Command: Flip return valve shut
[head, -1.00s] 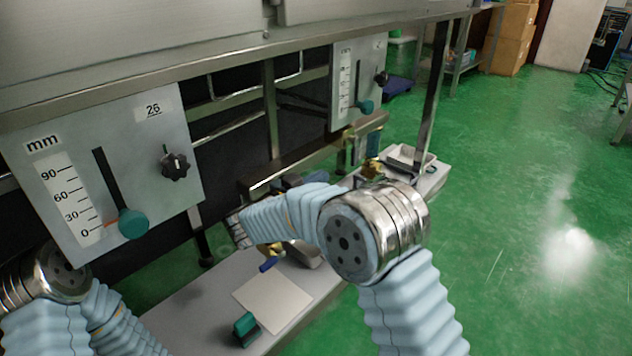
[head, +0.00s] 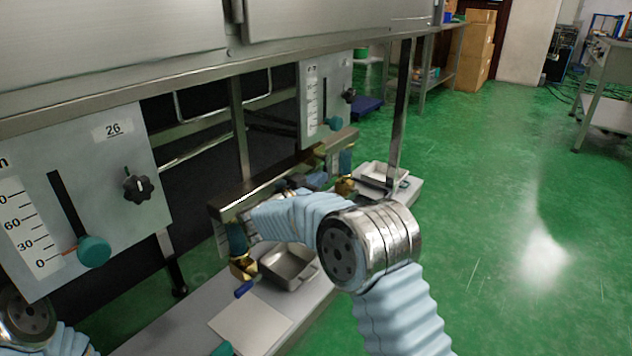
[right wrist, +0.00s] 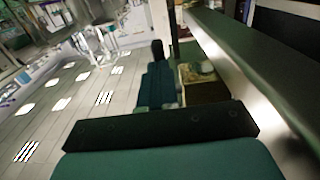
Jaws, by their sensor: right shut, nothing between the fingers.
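Two brass valves show under the metal rail in the head view. The near valve (head: 241,267) has a blue lever (head: 243,289) sticking out low and to the front. The far valve (head: 345,187) is near the white tray; its lever cannot be made out. I cannot tell which is the return valve. My right gripper (head: 316,180) is partly hidden behind my sleeved forearm, close to the far valve with no clear contact. In the right wrist view its dark teal fingers (right wrist: 158,75) are together and empty, beside a brownish block (right wrist: 203,78).
A metal rail (head: 240,203) runs just above the valves. Panels with dark knobs (head: 138,187) hang left.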

